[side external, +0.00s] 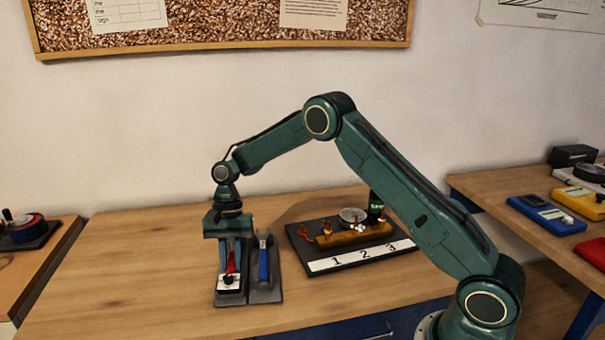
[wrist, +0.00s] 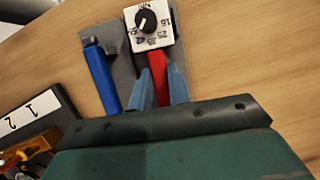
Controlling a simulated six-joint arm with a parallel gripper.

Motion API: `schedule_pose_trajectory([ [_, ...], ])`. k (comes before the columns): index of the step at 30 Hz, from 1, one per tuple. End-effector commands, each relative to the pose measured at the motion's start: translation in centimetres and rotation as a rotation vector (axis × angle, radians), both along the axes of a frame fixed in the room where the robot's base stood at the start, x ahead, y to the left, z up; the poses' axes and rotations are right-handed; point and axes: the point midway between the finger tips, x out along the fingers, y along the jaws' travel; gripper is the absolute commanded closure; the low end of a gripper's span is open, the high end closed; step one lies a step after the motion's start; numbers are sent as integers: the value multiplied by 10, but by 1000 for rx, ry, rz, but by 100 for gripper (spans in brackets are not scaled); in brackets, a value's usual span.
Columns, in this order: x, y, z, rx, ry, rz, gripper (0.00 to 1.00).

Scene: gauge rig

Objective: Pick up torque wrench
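The torque wrench, with a red handle (side external: 231,262) and a white dial head (side external: 229,284), lies on a dark grey holder (side external: 264,296). In the wrist view its dial head (wrist: 150,26) is at the top, with the red handle (wrist: 181,78) running down from it. My gripper (side external: 233,268) points down over the handle. In the wrist view my gripper's two blue-grey fingers (wrist: 161,80) stand on either side of the handle, apart and open. The upper part of the handle is hidden by my gripper.
A blue-handled tool (side external: 263,262) lies close to the right on the same holder. A black board (side external: 299,242) with a strip numbered 1, 2, 3 and brass fittings stands further right. The table (side external: 130,270) is clear at left.

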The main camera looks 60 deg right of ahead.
Motion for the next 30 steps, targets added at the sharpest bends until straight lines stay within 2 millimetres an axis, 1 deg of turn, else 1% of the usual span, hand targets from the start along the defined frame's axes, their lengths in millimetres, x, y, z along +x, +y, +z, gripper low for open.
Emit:
schedule_pose_trajectory([
  [1, 0, 0, 0, 0, 0, 0, 98],
  [2, 0, 0, 0, 0, 0, 0, 100],
  [12, 0, 0, 1, -1, -1, 0, 100],
  [17, 0, 0, 7, -1, -1, 0, 100],
  [23, 1, 0, 26, 0, -4, 0, 100],
  [30, 1, -1, 60, 0, -5, 0, 100],
])
